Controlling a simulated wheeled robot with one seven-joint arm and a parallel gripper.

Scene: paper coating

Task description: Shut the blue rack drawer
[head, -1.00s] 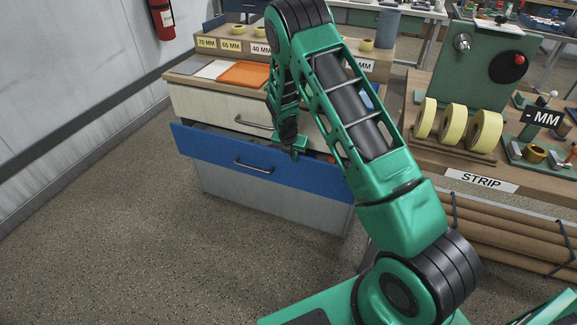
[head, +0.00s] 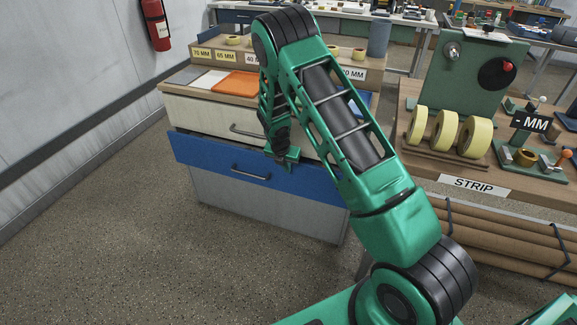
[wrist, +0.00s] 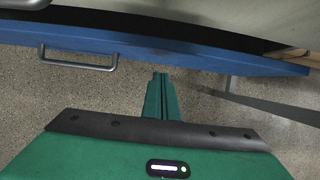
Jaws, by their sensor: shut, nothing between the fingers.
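The blue rack drawer (head: 215,162) is the lower drawer of the cabinet, under a cream drawer. In the wrist view its blue front (wrist: 190,56) stands out from the cabinet, with a dark gap behind its top edge. Its grey bar handle (head: 251,174) shows left of my gripper, and also in the wrist view (wrist: 78,60). My gripper (head: 288,160) is shut and empty, at the drawer front right of the handle. In the wrist view the closed fingertips (wrist: 160,75) are at the front's lower edge; I cannot tell whether they touch it.
The cream drawer (head: 205,115) above is closed, under a worktop with an orange sheet (head: 236,83). A bench with yellow rolls (head: 443,131) and a STRIP label (head: 473,183) stands to the right. The floor (head: 100,240) in front and left is clear.

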